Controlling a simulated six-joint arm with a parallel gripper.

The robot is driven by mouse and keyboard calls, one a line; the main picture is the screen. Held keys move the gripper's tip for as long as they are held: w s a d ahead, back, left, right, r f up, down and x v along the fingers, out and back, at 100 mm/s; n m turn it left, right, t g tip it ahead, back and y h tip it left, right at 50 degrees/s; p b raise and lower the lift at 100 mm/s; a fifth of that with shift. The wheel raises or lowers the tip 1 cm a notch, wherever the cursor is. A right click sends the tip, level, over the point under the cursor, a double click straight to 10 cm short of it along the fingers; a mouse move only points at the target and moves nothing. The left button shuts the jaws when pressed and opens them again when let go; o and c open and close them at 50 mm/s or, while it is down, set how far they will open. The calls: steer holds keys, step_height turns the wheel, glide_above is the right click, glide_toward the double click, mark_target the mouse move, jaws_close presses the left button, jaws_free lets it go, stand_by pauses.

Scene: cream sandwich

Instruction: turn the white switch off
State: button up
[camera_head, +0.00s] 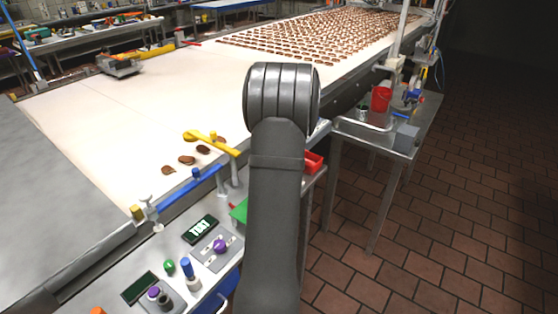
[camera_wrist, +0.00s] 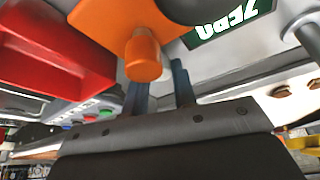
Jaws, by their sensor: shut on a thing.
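My gripper (camera_wrist: 165,82) shows in the wrist view as two blue-grey fingers rising from a dark body. The fingers stand a little apart, and their far ends pass behind an orange knob-like part (camera_wrist: 143,60). The thing between the fingertips is hidden, so I cannot tell what they are closed on. I cannot make out the white switch in either view. In the head view my arm hides the gripper.
In the head view, a control panel (camera_head: 215,248) is left of my arm, beside the cream conveyor (camera_head: 110,130).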

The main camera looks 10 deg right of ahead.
steer(key=shift+n+g, duration=0.3)
steer(key=shift+n, duration=0.5)
steer(key=shift+y, duration=0.3)
steer(key=o, duration=0.7)
steer(key=shift+r, duration=0.1)
steer(key=v, duration=1.7)
steer(key=shift+s, duration=0.1)
steer(key=x, duration=1.7)
